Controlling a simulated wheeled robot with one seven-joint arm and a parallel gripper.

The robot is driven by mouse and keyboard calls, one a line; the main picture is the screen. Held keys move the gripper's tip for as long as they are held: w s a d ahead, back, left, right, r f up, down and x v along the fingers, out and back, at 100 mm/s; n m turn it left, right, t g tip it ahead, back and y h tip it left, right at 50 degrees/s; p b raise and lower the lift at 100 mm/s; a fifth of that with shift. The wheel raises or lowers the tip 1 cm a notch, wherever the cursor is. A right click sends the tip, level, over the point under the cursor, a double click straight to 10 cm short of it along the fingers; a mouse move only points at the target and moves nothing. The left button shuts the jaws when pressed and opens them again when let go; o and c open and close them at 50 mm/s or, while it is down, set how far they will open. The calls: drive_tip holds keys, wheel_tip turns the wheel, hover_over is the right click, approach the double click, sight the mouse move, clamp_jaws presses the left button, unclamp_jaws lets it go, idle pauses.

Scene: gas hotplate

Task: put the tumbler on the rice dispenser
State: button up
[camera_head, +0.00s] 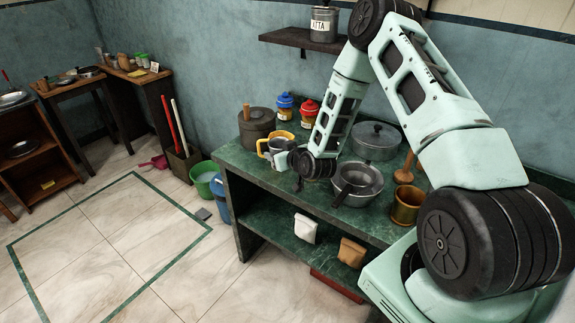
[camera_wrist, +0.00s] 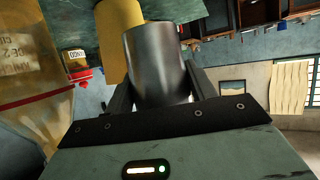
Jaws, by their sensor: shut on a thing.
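My gripper (camera_wrist: 162,95) is shut on a shiny grey metal tumbler (camera_wrist: 158,60), which sits between its two fingers in the wrist view. I cannot pick out the rice dispenser with certainty. A large tan, lettered thing (camera_wrist: 30,60) fills the left of the wrist view; I cannot tell what it is.
A yellow cylinder (camera_wrist: 117,30) stands close behind the tumbler in the wrist view.

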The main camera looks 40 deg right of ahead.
drive_tip(key=shift+f+p, duration=0.65)
drive_tip(key=shift+f, duration=2.35)
drive_tip(key=shift+f, duration=0.1)
drive_tip(key=o, duration=1.1)
